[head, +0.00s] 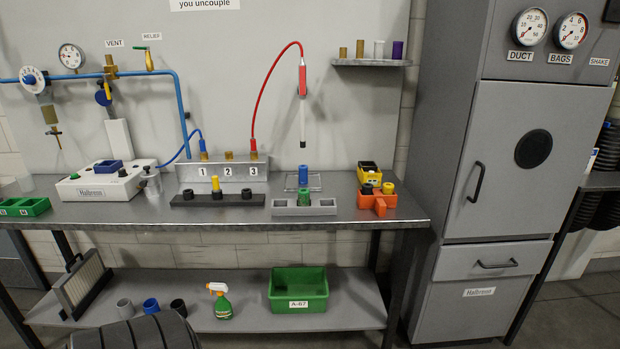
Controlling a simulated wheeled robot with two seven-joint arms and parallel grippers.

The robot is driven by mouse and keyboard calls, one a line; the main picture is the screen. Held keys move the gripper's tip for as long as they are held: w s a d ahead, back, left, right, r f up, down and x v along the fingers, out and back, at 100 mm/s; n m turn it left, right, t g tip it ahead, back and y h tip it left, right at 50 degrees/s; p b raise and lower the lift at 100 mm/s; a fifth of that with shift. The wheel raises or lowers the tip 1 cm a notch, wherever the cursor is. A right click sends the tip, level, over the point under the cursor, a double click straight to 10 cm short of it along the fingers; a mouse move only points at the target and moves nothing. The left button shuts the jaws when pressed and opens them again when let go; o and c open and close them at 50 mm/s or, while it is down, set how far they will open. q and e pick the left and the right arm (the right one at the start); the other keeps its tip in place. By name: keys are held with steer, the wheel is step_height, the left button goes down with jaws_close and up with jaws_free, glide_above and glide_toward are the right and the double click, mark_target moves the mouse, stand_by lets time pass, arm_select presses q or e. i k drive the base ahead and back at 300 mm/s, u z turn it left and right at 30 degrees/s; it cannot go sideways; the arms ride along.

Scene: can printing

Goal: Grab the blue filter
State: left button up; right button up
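A blue cylinder (303,174), which looks like the blue filter, stands upright on the workbench in a thin clear or wire stand. It is right behind a grey block (284,209) that holds a green cylinder (305,196), which hides its lower part. A second blue thing, a short open cup or ring (151,305), sits on the lower shelf between a grey one (126,307) and a black one (178,306). Neither of my grippers is in view.
The workbench (350,212) also carries an orange holder (376,202), a yellow bin (368,173) and a black rack (215,199). A red hose with a probe (302,100) hangs above the blue cylinder. A tall grey cabinet (510,150) stands at right.

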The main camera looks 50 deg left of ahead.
mark_target(302, 169)
steer(key=z, duration=0.3)
steer(key=i, duration=2.2)
steer(key=u, duration=1.4)
steer(key=i, duration=0.8)
steer(key=u, duration=0.8)
